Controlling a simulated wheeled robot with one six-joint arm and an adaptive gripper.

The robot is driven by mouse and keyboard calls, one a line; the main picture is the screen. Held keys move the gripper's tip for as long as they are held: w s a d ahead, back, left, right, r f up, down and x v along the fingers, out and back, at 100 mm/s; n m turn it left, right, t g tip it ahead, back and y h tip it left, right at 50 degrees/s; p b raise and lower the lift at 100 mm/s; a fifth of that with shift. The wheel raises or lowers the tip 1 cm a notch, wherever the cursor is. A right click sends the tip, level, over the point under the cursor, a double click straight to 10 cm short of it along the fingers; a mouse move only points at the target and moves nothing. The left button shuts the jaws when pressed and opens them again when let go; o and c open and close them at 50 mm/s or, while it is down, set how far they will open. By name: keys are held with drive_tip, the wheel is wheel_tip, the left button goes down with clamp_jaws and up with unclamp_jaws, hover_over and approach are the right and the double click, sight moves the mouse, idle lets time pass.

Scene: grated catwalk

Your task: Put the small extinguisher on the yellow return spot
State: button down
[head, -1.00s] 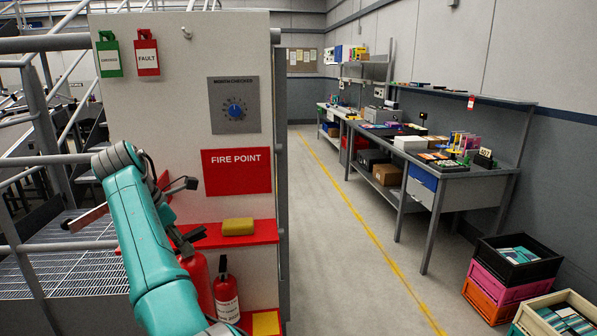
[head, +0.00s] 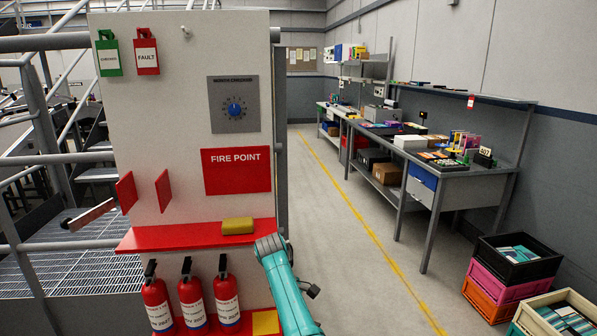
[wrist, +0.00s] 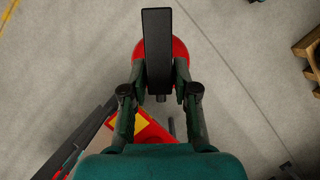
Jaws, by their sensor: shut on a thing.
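In the wrist view my gripper (wrist: 160,100) is shut on a red extinguisher (wrist: 181,58) with a black top handle (wrist: 157,45), seen from above over grey floor. The head view does not show the held extinguisher; my teal arm rises at the right edge of the fire point panel. The yellow return spot (head: 266,322) is on the low red shelf, at the right end, just left of my arm. It looks bare where visible. Part of a red and yellow surface shows below the held extinguisher in the wrist view, partly covered by my gripper.
Three red extinguishers, left (head: 158,303), middle (head: 193,300) and right (head: 227,297), stand left of the spot. The aisle (head: 350,240) to the right is clear; crates (head: 510,265) stand further right.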

drive_tip(key=s+d+f+m+g+y, duration=0.1)
drive_tip(key=s+d+f+m+y, duration=0.1)
drive_tip(key=s+d+f+m, duration=0.3)
drive_tip(key=s+d+f+m+g+y, duration=0.1)
drive_tip(key=s+d+f+m, duration=0.4)
drive_tip(key=d+f, duration=0.8)
drive_tip(key=shift+s+d+m+y, duration=0.15)
drive_tip(key=shift+s+m+y, duration=0.3)
drive_tip(key=shift+m, duration=0.35)
